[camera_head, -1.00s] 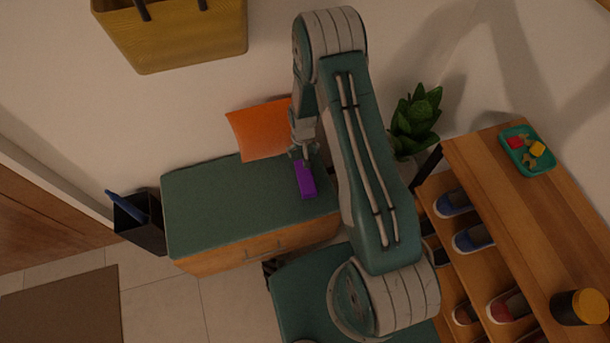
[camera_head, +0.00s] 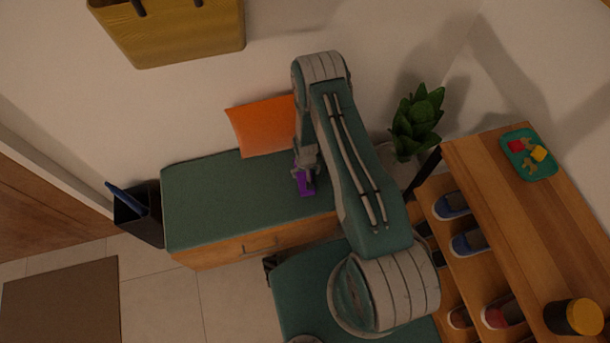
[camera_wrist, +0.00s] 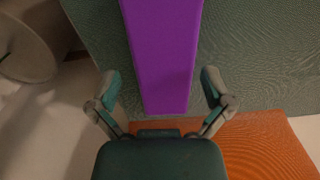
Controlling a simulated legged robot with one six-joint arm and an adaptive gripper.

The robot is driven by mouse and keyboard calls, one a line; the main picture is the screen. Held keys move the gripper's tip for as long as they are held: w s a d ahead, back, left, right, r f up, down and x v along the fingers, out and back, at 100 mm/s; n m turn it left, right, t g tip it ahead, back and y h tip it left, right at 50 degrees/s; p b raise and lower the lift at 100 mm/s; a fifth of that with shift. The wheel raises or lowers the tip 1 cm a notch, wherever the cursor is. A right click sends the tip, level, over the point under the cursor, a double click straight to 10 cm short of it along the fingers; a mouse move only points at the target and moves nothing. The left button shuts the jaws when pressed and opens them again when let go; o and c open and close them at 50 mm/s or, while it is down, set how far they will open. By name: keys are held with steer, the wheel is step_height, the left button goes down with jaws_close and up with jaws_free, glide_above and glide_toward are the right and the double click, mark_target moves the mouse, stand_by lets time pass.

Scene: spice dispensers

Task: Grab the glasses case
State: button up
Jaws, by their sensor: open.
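The purple glasses case (camera_head: 306,187) lies on the green cushioned top of the bench. In the wrist view the case (camera_wrist: 163,55) runs up the middle of the picture, its near end lying between my open fingers. My gripper (camera_wrist: 162,95) is open, with one finger on each side of the case and a gap on both sides. In the head view my gripper (camera_head: 308,182) is right over the case and hides part of it. I cannot tell the exact height left between them.
An orange pillow (camera_head: 262,126) leans on the wall behind the bench (camera_head: 225,200) and shows close by in the wrist view. A potted plant (camera_head: 416,122) and a wooden shoe rack (camera_head: 500,180) stand to the right. A black bin (camera_head: 140,217) stands left.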

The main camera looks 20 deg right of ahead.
step_height(320, 180, down, 2)
steer(key=shift+a, duration=0.1)
steer(key=shift+a+f, duration=0.1)
steer(key=shift+a, duration=0.1)
steer(key=shift+d, duration=0.15)
steer(key=c, duration=1)
steer(key=shift+o, duration=0.2)
